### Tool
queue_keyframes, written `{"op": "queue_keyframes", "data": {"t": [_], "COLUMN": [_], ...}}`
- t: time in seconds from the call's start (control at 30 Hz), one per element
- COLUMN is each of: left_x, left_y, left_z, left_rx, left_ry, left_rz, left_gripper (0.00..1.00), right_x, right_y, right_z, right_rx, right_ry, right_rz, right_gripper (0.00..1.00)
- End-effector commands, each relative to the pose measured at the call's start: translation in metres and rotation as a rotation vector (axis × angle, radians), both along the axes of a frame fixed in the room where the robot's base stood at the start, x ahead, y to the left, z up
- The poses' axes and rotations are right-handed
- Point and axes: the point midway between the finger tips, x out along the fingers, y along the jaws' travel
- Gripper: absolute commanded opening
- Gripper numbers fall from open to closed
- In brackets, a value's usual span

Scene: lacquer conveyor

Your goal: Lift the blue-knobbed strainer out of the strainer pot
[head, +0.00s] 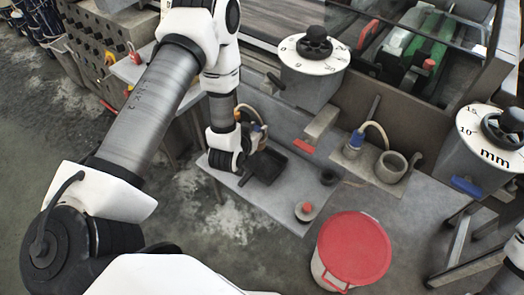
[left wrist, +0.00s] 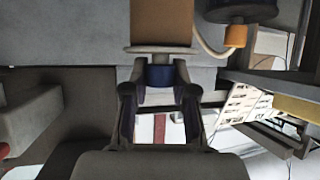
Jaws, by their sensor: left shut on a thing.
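My left gripper (head: 240,158) is low over the left part of the grey bench, by a dark tray; my own arm mostly hides its fingers in the head view. In the left wrist view my left gripper (left wrist: 159,105) is shut on the blue knob of the strainer (left wrist: 160,75). A flat pale disc and a plain brown body line up beyond the knob. I cannot tell whether the brown body is the strainer's basket or the pot, nor how far the strainer is raised. The strainer pot is not clearly seen in the head view. My right gripper is not in view.
A dark tray (head: 267,167) lies beside the gripper. A red-knobbed lid (head: 305,211) and a red-topped bucket (head: 353,250) are to its right. A grey pot (head: 390,167) stands farther right. A dial housing (head: 312,78) rises behind. A hose runs close by the gripper.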

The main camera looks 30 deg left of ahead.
Motion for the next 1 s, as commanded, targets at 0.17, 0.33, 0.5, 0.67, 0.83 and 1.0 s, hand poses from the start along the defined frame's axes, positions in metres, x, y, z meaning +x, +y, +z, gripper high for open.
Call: {"op": "queue_keyframes", "data": {"t": [0.17, 0.33, 0.5, 0.67, 0.83, 1.0], "left_x": [0.000, 0.000, -0.004, -0.027, -0.056, -0.065], "left_y": [0.000, 0.000, -0.001, -0.005, -0.011, -0.012], "left_z": [0.001, 0.001, 0.002, 0.015, 0.031, 0.037], "left_rx": [0.000, 0.000, 0.000, -0.002, -0.001, 0.000], "left_ry": [0.000, 0.000, 0.002, 0.003, 0.003, 0.001], "left_rz": [0.000, 0.000, 0.000, 0.000, 0.000, 0.000], "left_gripper": [0.56, 0.56, 0.56, 0.56, 0.56, 0.56], "right_x": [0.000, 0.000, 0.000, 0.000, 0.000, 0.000], "right_y": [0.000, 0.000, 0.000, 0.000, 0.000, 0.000], "right_z": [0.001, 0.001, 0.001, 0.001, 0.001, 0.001], "right_rx": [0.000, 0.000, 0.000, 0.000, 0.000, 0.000], "right_ry": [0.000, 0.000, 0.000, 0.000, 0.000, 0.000], "right_rz": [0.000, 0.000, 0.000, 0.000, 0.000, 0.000], "right_gripper": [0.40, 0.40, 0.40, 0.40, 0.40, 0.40]}}
